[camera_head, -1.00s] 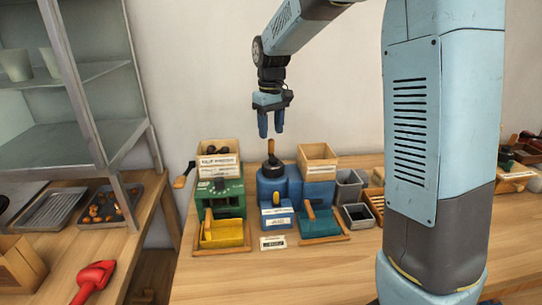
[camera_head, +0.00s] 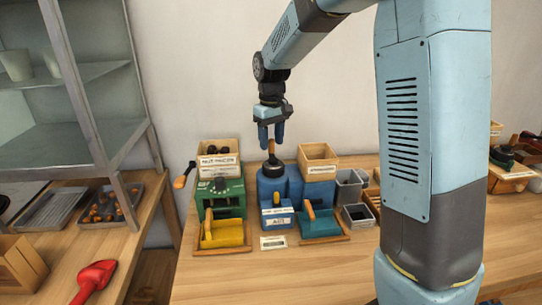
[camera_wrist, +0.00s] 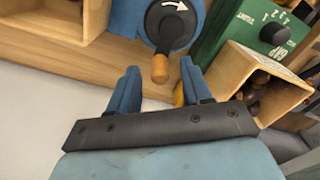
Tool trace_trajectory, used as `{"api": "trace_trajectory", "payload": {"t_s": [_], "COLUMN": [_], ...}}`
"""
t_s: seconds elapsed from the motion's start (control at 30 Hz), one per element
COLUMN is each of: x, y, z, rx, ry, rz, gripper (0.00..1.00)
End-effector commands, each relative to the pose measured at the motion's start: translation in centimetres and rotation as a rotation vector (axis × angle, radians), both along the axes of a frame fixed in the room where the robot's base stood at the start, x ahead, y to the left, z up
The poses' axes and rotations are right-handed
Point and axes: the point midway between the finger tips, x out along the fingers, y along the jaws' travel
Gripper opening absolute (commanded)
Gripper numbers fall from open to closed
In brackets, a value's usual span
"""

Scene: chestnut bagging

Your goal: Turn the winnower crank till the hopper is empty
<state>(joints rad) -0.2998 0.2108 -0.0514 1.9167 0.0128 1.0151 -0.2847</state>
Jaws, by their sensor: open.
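The blue winnower (camera_head: 292,184) stands on the table with a wooden hopper (camera_head: 318,152) at its upper right. I cannot see whether the hopper holds anything. Its crank has a black hub (camera_head: 273,167) and an upright orange-brown wooden knob (camera_head: 271,148). In the wrist view the hub (camera_wrist: 172,24) carries a white curved arrow, and the knob (camera_wrist: 160,69) shows between my fingertips. My gripper (camera_head: 271,138) points down over the knob, open, one blue finger on each side. I cannot tell whether a finger touches it.
A green machine (camera_head: 222,196) with a dial and wooden hopper (camera_head: 218,151) stands close left; dark contents show in its hopper (camera_wrist: 282,70) in the wrist view. A yellow tray (camera_head: 222,234) and a blue-green tray (camera_head: 320,225) sit in front. Grey bins (camera_head: 348,188) stand right.

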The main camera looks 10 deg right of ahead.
Motion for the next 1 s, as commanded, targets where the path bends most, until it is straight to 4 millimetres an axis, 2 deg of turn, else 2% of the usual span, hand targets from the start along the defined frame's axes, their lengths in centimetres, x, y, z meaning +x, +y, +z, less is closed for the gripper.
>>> {"api": "trace_trajectory", "payload": {"t_s": [1.0], "x": [-0.1], "y": [-0.1], "z": [-1.8], "rx": [0.000], "ry": [0.000], "rz": [-0.001], "gripper": [0.49]}}
